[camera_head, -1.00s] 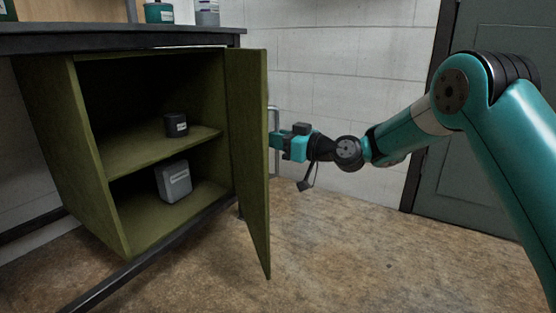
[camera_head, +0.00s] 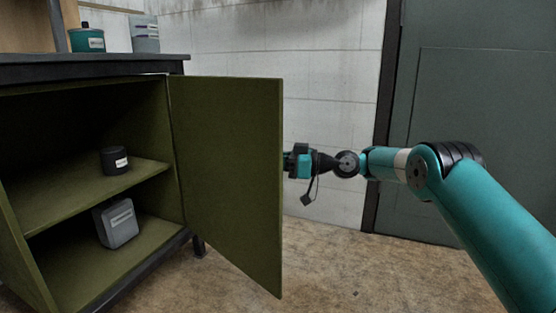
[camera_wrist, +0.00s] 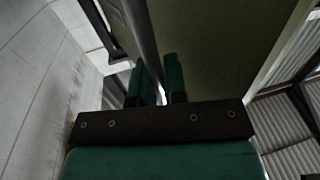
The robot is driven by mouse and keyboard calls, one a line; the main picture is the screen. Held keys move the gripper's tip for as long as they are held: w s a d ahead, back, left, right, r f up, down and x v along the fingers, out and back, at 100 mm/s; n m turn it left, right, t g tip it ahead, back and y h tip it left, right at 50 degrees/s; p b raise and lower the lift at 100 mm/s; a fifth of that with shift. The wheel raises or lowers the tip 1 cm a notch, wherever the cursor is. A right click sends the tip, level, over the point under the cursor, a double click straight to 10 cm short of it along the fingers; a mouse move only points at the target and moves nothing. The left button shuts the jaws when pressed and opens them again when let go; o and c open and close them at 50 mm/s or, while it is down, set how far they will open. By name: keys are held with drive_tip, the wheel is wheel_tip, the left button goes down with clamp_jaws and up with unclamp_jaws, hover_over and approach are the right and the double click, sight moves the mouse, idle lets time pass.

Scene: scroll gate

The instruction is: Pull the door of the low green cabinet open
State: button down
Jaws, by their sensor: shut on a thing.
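The low green cabinet (camera_head: 30,225) stands at the left with its door (camera_head: 228,180) swung wide open, hinged on its right side. In the head view my gripper (camera_head: 287,162) is at the door's free edge, its fingertips hidden behind the door. In the wrist view my gripper (camera_wrist: 161,88) has its two green fingers around a grey bar handle (camera_wrist: 141,35) on the door's outer face (camera_wrist: 215,45). It is shut on this handle. The handle is hidden in the head view.
Inside the cabinet, a black jar (camera_head: 115,161) sits on the shelf and a grey container (camera_head: 117,222) on the bottom. A green tin (camera_head: 87,39) and a grey container (camera_head: 145,35) stand on the dark worktop (camera_head: 100,66). The floor (camera_head: 340,265) before the door is clear.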

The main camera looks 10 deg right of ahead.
drive_tip(key=shift+w+d+f, duration=0.1)
drive_tip(key=shift+w, duration=0.15)
drive_tip(key=c, duration=1.2)
unclamp_jaws()
drive_tip(key=shift+d, duration=0.15)
